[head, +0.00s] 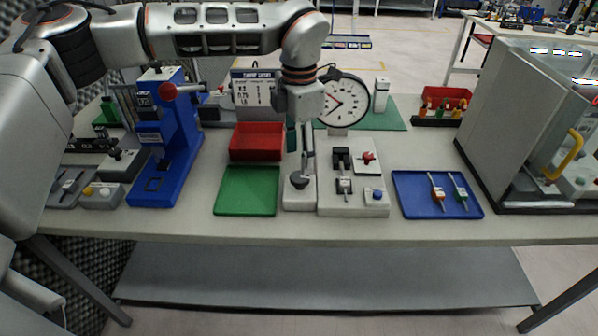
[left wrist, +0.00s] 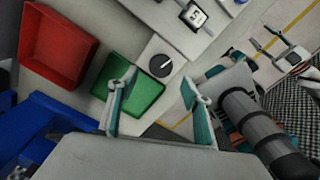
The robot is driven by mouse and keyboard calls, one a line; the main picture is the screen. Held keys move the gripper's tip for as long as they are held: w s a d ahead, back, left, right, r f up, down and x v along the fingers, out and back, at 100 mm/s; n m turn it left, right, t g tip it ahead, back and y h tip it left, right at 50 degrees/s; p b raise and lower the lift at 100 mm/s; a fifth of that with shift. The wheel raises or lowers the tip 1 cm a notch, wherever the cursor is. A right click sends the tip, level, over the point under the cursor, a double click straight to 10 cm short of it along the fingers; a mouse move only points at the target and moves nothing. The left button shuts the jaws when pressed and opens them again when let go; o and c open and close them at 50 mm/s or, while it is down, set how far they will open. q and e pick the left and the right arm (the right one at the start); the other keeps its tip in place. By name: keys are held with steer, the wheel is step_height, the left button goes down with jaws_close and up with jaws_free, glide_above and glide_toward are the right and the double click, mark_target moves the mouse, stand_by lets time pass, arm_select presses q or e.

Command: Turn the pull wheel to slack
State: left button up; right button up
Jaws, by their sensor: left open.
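The pull wheel appears to be the dark round knob (head: 298,181) on a narrow white base (head: 299,204) at the middle front of the table. In the left wrist view the knob (left wrist: 160,66) shows a pale pointer line. My left gripper (head: 307,162) points down just above and behind the knob. In the left wrist view its two teal-lined fingers (left wrist: 160,82) are apart with nothing between them, and the knob shows beyond the tips. I see no contact with it.
A green tray (head: 247,206) and red bin (head: 256,154) are left of the knob. A white switch panel (head: 346,207) is close on its right, with a round dial (head: 344,86) behind. A blue press (head: 170,135) and blue tray (head: 412,207) stand farther out.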

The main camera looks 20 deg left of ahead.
mark_target(299, 177)
arm_select(q)
steer(key=shift+f, duration=3.15)
steer(key=c, duration=1.1)
